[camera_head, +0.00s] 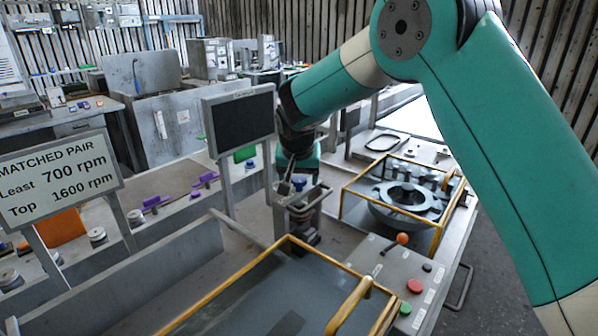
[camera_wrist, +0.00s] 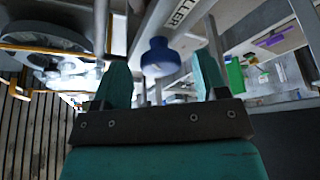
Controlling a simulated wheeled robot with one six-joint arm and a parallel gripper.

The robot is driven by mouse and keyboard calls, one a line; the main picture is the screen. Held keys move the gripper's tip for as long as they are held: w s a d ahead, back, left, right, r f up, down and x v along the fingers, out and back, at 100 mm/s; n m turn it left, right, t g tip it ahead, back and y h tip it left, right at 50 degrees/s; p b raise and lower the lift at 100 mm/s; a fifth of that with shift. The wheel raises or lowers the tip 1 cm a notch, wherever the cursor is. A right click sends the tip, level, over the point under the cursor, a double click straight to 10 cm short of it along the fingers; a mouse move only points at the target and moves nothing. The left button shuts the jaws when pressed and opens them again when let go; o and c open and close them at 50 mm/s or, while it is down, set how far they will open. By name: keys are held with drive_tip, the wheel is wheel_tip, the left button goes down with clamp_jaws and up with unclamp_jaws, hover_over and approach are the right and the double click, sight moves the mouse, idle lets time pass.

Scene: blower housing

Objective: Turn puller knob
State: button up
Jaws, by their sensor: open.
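The puller knob (camera_wrist: 160,58) is round and blue, and sits beside a pale plate whose label partly reads "LLER". It also shows in the head view as a small blue spot (camera_head: 299,183) on top of the metal puller frame (camera_head: 303,205). My gripper (camera_wrist: 161,68) is open, with one teal finger to each side of the knob in the wrist view. Gaps show between the fingers and the knob, and I see no contact. In the head view my gripper (camera_head: 287,184) is beside the knob, its fingers partly hidden.
A dark screen (camera_head: 243,122) stands left of my gripper. A yellow-framed guard (camera_head: 345,190) surrounds the round housing (camera_head: 405,196) at the right. A control box (camera_head: 400,275) with an orange-tipped lever and buttons is in front. A sign (camera_head: 60,178) reads least 700 rpm, top 1600 rpm.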

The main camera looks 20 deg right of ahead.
drive_tip(key=b+v, duration=0.2)
drive_tip(key=v, duration=1.5)
drive_tip(key=shift+r, duration=0.2)
drive_tip(key=shift+s, duration=0.1)
